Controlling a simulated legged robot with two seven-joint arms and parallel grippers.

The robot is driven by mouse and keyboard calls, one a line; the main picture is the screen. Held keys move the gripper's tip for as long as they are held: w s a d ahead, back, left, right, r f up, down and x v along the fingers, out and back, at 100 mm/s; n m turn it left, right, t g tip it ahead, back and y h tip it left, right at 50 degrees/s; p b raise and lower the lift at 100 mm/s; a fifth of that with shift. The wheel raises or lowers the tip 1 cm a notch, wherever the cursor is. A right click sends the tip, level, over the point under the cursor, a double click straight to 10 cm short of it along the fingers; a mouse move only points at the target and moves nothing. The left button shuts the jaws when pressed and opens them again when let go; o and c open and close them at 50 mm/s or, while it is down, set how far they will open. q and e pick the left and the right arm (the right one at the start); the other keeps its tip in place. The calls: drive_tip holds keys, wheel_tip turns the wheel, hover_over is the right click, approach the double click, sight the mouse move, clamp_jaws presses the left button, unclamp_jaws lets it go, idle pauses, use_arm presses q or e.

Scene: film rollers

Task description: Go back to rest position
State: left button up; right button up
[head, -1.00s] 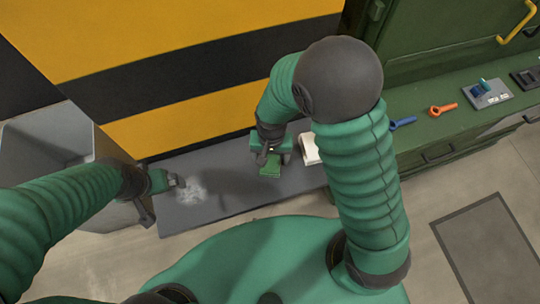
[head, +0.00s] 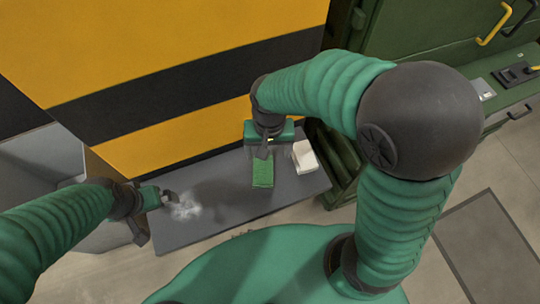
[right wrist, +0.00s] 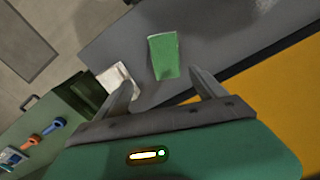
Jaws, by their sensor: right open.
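My right gripper (head: 264,152) is over the grey shelf, pointing down. In the right wrist view its two fingers (right wrist: 164,90) are spread with nothing between them. A green pad (head: 263,173) lies flat on the shelf below it, and it shows beyond the fingertips in the right wrist view (right wrist: 163,56). My left gripper (head: 168,196) is at the left end of the shelf, beside a whitish smudge (head: 187,208); its jaw state is unclear.
A white block (head: 304,157) sits on the grey shelf (head: 225,222) right of the pad. A yellow and black striped wall (head: 180,75) stands behind. A grey bin (head: 45,152) is at left. A green workbench (right wrist: 60,112) holds orange and blue tools.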

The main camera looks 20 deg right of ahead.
drive_tip(key=s+d+n+t, duration=0.2)
drive_tip(key=s+d+n, duration=0.1)
drive_tip(key=d, duration=0.3)
drive_tip(key=shift+s+d+f, duration=0.35)
drive_tip(key=shift+s+d, duration=0.05)
drive_tip(key=shift+s, duration=0.05)
drive_tip(key=shift+d, duration=0.25)
drive_tip(key=shift+a, duration=0.15)
